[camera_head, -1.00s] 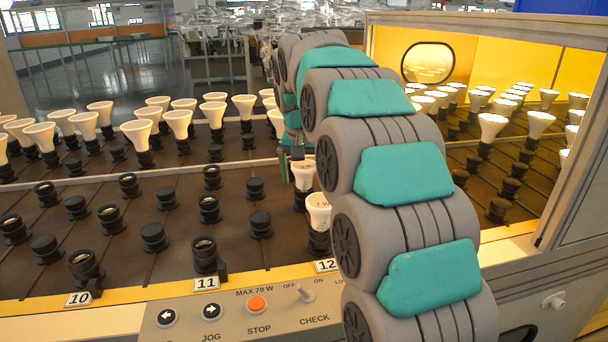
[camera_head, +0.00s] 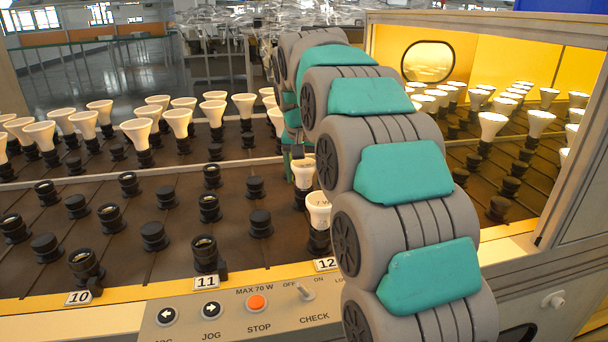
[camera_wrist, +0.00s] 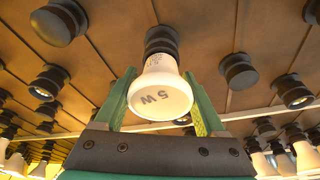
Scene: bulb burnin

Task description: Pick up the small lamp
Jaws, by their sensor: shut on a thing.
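A small white lamp (camera_wrist: 160,92) marked "5 W" fills the middle of the wrist view. Its narrow end meets a black socket (camera_wrist: 161,40). The two green fingers of my gripper (camera_wrist: 160,100) are shut on the lamp, one on each side. In the head view my arm hides most of the gripper. A white lamp (camera_head: 303,171) shows just left of my arm, beside the gripper end, and appears to be the held one. Another white lamp (camera_head: 318,209), marked "7 W", stands in a socket in front of it, behind the number 12 label.
Empty black sockets (camera_head: 209,208) fill the rack to the left. Rows of white lamps (camera_head: 137,131) stand behind them. A yellow-walled booth (camera_head: 490,60) with more lamps is on the right. A control panel (camera_head: 250,312) lies along the front edge.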

